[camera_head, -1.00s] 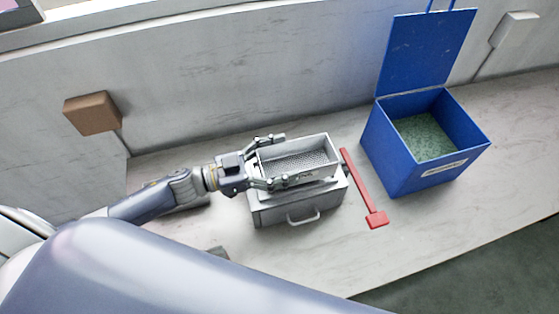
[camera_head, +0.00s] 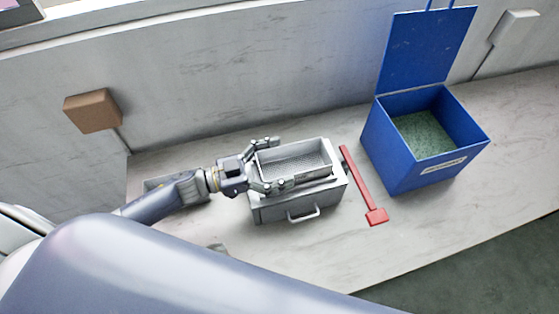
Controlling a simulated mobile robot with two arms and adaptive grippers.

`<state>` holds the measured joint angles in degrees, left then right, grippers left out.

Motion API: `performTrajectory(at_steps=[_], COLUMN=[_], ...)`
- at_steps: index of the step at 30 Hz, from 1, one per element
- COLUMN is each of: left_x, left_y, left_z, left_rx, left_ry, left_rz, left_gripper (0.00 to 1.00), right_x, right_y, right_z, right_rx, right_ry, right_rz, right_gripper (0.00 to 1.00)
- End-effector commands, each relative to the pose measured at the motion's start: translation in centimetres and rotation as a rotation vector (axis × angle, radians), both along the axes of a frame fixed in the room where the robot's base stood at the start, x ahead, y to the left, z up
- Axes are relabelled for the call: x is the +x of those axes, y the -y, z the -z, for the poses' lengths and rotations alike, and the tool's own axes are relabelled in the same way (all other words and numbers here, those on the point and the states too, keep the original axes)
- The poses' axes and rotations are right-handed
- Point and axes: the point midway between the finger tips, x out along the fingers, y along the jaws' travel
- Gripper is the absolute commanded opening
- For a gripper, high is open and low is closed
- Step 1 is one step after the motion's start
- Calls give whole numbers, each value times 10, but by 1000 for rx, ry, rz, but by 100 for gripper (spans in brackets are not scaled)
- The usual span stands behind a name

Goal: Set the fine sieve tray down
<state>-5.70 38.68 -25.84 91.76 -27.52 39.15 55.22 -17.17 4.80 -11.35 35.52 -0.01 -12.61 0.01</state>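The fine sieve tray (camera_head: 300,160) is a grey rectangular tray with a mesh floor. It sits level at the top of a light grey box with a front handle (camera_head: 303,215), on the table. My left gripper (camera_head: 272,165) is at the tray's left end, one finger along the far long side and one along the near side. It looks shut on the tray, though finger contact is too small to see clearly. The tray's left end is partly hidden by the fingers. My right gripper is not in view.
A red T-shaped tool (camera_head: 362,187) lies just right of the grey box. A blue bin (camera_head: 404,165) with its lid up holds green granules. A grey container (camera_head: 155,184) is partly behind my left forearm.

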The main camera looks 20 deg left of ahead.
Motion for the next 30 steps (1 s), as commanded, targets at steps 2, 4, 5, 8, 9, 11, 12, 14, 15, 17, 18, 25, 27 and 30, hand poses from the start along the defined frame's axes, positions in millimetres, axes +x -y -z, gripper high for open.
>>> performTrajectory(at_steps=[2,4,5,8,9,11,12,14,15,17,18,25,27,30], left_x=[0,0,0,0,0,0,0,0,-3,-8,-13,-42,-49,-58], left_y=[0,0,0,0,0,0,0,0,-5,-12,-18,-60,-71,-84], left_z=[0,0,0,0,0,-1,-2,-6,-1,0,1,3,3,2], left_rx=[0,0,0,0,0,0,0,0,2,4,4,4,4,3], left_ry=[0,0,0,0,0,0,0,0,-2,-3,-4,-4,-5,-3], left_rz=[0,0,0,0,0,0,0,0,-1,0,0,1,0,0], left_gripper=[94,94,94,94,94,94,94,94,94,94,94,94,94,94], right_x=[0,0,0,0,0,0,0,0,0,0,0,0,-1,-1], right_y=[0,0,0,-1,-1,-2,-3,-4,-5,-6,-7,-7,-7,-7], right_z=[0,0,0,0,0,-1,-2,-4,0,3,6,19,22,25], right_rx=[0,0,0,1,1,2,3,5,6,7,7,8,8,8], right_ry=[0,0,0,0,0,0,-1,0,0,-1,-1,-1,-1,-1], right_rz=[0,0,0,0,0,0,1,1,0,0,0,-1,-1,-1], right_gripper=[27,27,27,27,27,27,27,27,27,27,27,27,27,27])
